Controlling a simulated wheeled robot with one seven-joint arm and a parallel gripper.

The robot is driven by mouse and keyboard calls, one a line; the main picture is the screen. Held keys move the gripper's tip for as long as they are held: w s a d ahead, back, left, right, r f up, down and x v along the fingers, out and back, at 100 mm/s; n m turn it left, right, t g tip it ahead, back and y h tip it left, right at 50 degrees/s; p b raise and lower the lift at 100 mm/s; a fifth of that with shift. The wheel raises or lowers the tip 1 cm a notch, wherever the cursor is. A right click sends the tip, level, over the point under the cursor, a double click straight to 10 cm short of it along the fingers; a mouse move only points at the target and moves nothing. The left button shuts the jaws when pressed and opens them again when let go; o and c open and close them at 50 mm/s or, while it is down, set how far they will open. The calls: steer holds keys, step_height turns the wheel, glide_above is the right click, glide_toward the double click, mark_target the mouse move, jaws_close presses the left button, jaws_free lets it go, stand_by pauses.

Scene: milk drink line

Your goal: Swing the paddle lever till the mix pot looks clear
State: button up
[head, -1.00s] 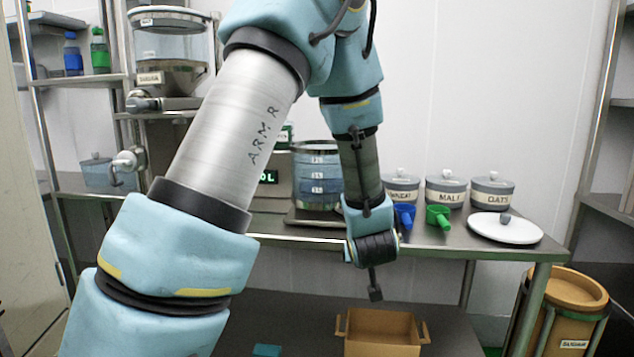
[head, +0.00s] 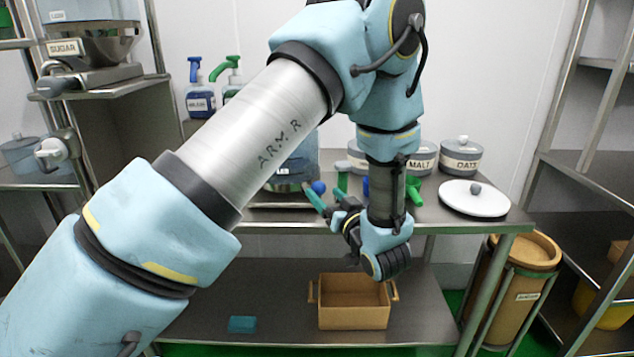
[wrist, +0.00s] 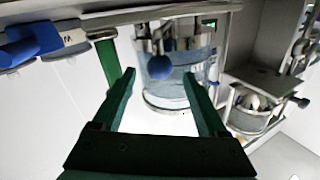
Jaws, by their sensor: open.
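The mix pot (head: 303,165) is a clear glass vessel on the bench, mostly hidden behind my arm in the head view. In the wrist view the pot (wrist: 195,72) shows beyond my fingers, with a bluish, see-through look; I cannot tell how clear its contents are. A round blue knob (head: 318,187), seemingly the paddle lever's end, stands in front of it. In the wrist view the knob (wrist: 160,67) appears between my fingertips, farther off. My gripper (head: 329,192), with green fingers, is open and empty; in the wrist view its fingers (wrist: 157,80) are spread apart.
Lidded jars and a white lid (head: 474,199) stand on the bench at right, with a green scoop (head: 414,191) near them. Pump bottles (head: 200,98) stand at the back. A brown crate (head: 353,316) is on the lower shelf. A sugar hopper (head: 92,45) is at left.

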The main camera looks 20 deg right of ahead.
mark_target(322, 191)
steer(key=shift+w+p, duration=0.5)
steer(key=shift+w, duration=1.85)
jaws_close()
